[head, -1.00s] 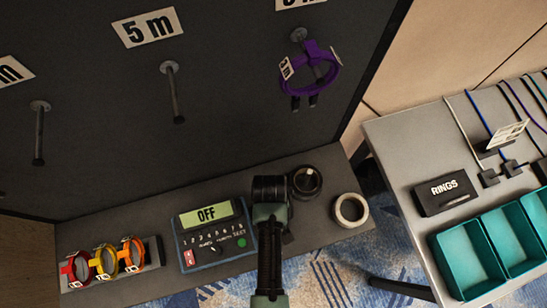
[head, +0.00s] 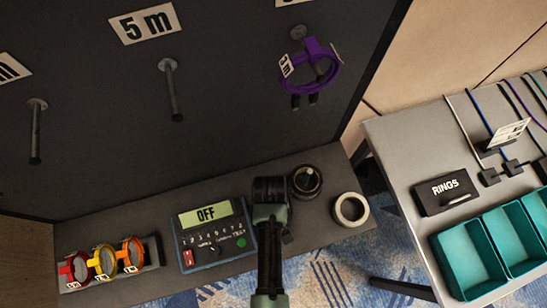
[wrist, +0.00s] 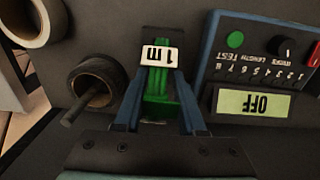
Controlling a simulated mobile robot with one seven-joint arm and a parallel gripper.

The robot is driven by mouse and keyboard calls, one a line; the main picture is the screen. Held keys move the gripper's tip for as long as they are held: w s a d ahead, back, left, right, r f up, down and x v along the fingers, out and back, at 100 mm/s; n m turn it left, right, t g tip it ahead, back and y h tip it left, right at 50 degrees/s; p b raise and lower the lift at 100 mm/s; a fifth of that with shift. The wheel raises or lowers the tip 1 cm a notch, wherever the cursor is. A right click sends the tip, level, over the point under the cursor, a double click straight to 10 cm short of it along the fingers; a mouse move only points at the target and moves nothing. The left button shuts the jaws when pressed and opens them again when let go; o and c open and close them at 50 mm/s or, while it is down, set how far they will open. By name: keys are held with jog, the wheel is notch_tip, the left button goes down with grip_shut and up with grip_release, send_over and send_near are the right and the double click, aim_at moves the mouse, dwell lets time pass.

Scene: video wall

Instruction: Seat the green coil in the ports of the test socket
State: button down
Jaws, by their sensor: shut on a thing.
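My gripper (wrist: 160,105) is shut on the green coil (wrist: 157,88), which shows between the two blue fingers in the wrist view. A white tag reading "1 m" (wrist: 160,54) is on the coil. In the head view my gripper (head: 270,190) is over the shelf, beside the blue tester, and the coil is hidden behind my arm. The tester (head: 212,232) has a display reading "OFF", a row of numbers, a knob and a green button; it also shows in the wrist view (wrist: 213,65). I cannot make out the socket's ports or whether the coil touches them.
A dark round holder (head: 306,181) and a pale ring (head: 350,209) stand right of my gripper. Red, yellow and orange coils (head: 103,261) sit in a rack at left. A purple coil (head: 310,75) hangs on the panel. A side table (head: 400,150) holds teal bins (head: 470,262).

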jog(key=shift+f, duration=0.2)
jog(key=shift+f, duration=0.25)
dwell(0.5)
jog(key=shift+c, duration=2.1)
grip_release()
jog(key=r, duration=1.2)
jog(key=shift+a+r+b, duration=0.2)
jog(key=shift+b, duration=0.1)
jog(key=shift+r, duration=0.3)
